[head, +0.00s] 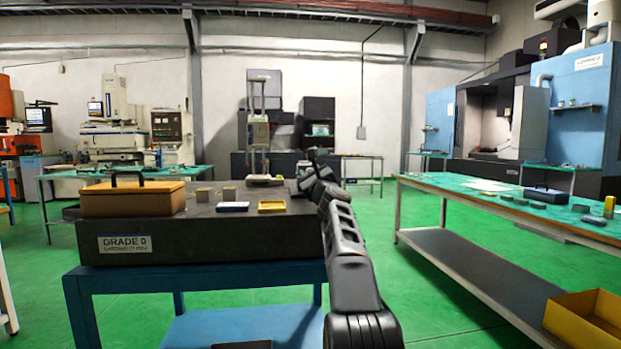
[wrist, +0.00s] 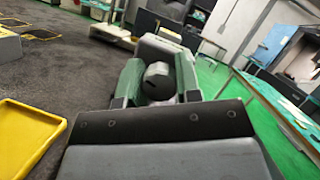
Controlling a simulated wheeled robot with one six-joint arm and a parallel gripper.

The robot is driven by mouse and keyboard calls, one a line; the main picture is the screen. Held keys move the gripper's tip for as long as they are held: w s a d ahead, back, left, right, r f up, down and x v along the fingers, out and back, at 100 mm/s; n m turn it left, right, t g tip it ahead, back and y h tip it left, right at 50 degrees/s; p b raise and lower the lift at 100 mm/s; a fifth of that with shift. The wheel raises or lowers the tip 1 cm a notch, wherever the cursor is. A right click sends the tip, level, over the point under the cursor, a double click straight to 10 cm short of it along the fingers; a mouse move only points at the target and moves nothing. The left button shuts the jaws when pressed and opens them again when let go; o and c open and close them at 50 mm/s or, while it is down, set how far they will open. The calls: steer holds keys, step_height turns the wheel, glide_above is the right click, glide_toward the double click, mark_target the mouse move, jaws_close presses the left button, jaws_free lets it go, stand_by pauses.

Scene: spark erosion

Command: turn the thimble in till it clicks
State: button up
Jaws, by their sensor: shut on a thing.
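My gripper (wrist: 158,72) is shut in the wrist view, its two greenish fingers on either side of a dark rounded end that I take for the thimble (wrist: 158,82). A pale grey body (wrist: 160,47) stands just behind it; I cannot tell its full shape. In the head view my gripper (head: 316,168) is at the right end of the dark granite plate (head: 200,235), seen past my arm. There the thimble is hidden or too small to make out. No scale marks can be read.
A height stand (head: 258,130) rises behind. A green-topped bench (head: 500,205) is at right, with open floor between.

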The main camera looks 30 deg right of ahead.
steer(key=shift+m, duration=0.3)
steer(key=o, duration=0.9)
steer(key=shift+s+f, duration=0.1)
steer(key=shift+s+f+b, duration=0.15)
steer(key=shift+s+b, duration=0.15)
steer(key=shift+b, duration=0.25)
steer(key=b+v, duration=0.2)
steer(key=shift+s+a+f, duration=0.1)
steer(key=shift+s+f, duration=0.1)
steer(key=s+a, duration=0.1)
steer(key=s, duration=0.2)
steer(key=s+a, duration=0.1)
steer(key=s, duration=0.3)
steer(key=s+a, duration=0.1)
steer(key=s, duration=0.3)
steer(key=shift+s+r, duration=0.25)
steer(key=shift+r, duration=0.05)
